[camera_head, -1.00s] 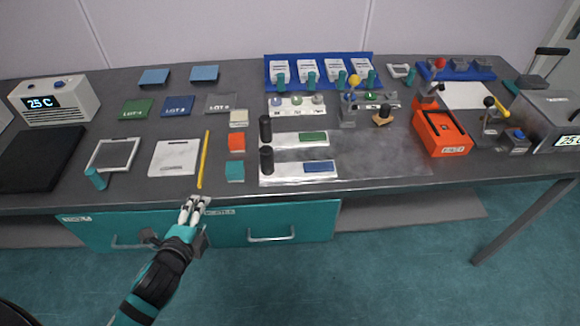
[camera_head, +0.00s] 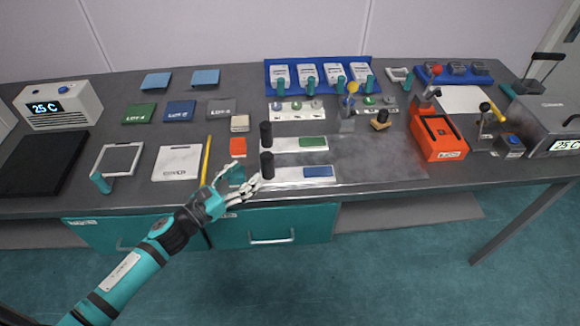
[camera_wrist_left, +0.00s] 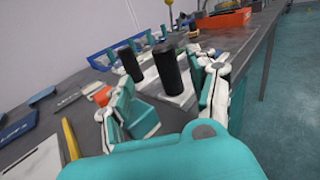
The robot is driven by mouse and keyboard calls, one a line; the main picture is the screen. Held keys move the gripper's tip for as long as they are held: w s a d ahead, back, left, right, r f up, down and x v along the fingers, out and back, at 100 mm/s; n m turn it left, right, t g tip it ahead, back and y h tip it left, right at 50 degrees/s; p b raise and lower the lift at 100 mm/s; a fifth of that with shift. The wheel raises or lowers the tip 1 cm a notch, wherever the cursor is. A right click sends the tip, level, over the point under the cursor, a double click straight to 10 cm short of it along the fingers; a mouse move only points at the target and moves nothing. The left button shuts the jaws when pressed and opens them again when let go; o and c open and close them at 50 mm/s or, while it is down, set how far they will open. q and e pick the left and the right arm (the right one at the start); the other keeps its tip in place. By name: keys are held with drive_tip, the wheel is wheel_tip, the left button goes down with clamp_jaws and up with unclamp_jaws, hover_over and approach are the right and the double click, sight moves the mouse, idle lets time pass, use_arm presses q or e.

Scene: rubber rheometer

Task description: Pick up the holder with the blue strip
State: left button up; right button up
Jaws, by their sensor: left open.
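The holder with the blue strip (camera_head: 318,171) lies flat near the front edge of the table in the head view, a pale plate with an upright black cylindrical grip (camera_head: 267,165) at its left end. My left gripper (camera_head: 248,184) is open and empty just left of that grip, apart from it. In the left wrist view the nearer black grip (camera_wrist_left: 168,66) stands beyond and between the open fingers (camera_wrist_left: 165,110). The similar holder with the green strip (camera_head: 313,142) lies right behind. My right gripper is not in view.
An orange block (camera_head: 238,147) and a yellow stick (camera_head: 206,160) lie to the left. An orange device (camera_head: 437,136) stands to the right. The table right of the holders is bare.

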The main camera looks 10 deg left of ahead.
sight(262, 162)
use_arm(q)
drive_tip(key=x, duration=0.3)
drive_tip(key=shift+r+p, duration=0.1)
drive_tip(key=shift+p, duration=0.2)
drive_tip(key=p+x, duration=0.1)
drive_tip(key=x, duration=0.1)
drive_tip(key=p+x, duration=0.1)
drive_tip(key=x, duration=0.2)
drive_tip(key=shift+s+d, duration=0.2)
drive_tip(key=shift+d, duration=0.1)
drive_tip(key=shift+w+d, duration=0.1)
drive_tip(key=shift+w, duration=0.15)
drive_tip(key=c, duration=1.2)
clamp_jaws()
